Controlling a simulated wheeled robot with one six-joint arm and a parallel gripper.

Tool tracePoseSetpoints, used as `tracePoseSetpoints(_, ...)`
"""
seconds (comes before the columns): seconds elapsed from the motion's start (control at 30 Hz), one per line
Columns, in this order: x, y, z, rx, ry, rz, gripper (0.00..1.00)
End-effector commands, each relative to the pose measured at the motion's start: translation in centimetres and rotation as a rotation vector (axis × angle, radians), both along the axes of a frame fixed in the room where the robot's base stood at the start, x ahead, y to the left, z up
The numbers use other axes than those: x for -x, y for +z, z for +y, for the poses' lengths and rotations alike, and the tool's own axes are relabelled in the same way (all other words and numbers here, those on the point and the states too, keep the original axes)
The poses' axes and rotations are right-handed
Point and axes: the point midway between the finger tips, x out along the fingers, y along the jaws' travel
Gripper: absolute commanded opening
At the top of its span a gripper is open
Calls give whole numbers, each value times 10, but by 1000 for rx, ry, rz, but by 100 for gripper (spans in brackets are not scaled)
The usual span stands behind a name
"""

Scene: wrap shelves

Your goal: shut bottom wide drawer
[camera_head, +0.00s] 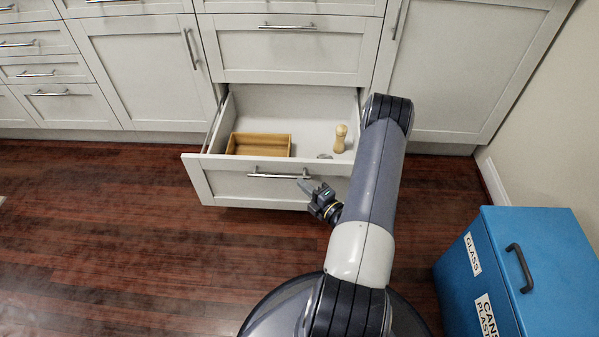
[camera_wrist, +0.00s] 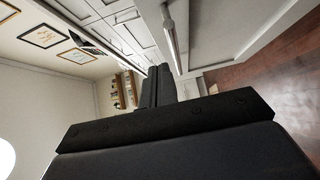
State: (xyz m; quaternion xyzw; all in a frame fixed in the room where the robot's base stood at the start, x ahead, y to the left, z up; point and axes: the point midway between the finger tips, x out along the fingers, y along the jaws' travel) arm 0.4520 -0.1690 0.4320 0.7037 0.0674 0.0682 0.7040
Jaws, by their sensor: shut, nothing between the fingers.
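The bottom wide drawer (camera_head: 222,180) is pulled out from the white cabinet, with its inside showing. Its silver bar handle (camera_head: 278,175) runs across the front panel. A wooden box (camera_head: 259,146) and a wooden mill-like item (camera_head: 340,139) are in the drawer, with a small item near the mill too small to tell. My gripper (camera_head: 306,184) is shut and empty, by the right end of the handle at the drawer front; I cannot tell if it touches. In the wrist view, my gripper (camera_wrist: 158,75) points along the cabinet fronts, with the handle (camera_wrist: 172,40) close by.
A closed wide drawer (camera_head: 290,50) sits above the open one, with closed doors on both sides. A blue recycling bin (camera_head: 545,260) stands at the right near the wall. Dark wooden floor (camera_head: 100,230) is clear at the left.

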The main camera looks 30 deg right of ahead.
Motion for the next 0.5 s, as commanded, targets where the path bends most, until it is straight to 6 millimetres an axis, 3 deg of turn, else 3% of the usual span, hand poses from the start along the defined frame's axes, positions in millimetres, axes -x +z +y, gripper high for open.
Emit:
tracePoseSetpoints(0.13, -25, -1, 6, 3, 4, -2, 0)
tracePoseSetpoints(0.23, -39, -2, -4, 4, 0, -3, 0)
tracePoseSetpoints(0.5, -57, 0, -17, 0, -1, 0, 0)
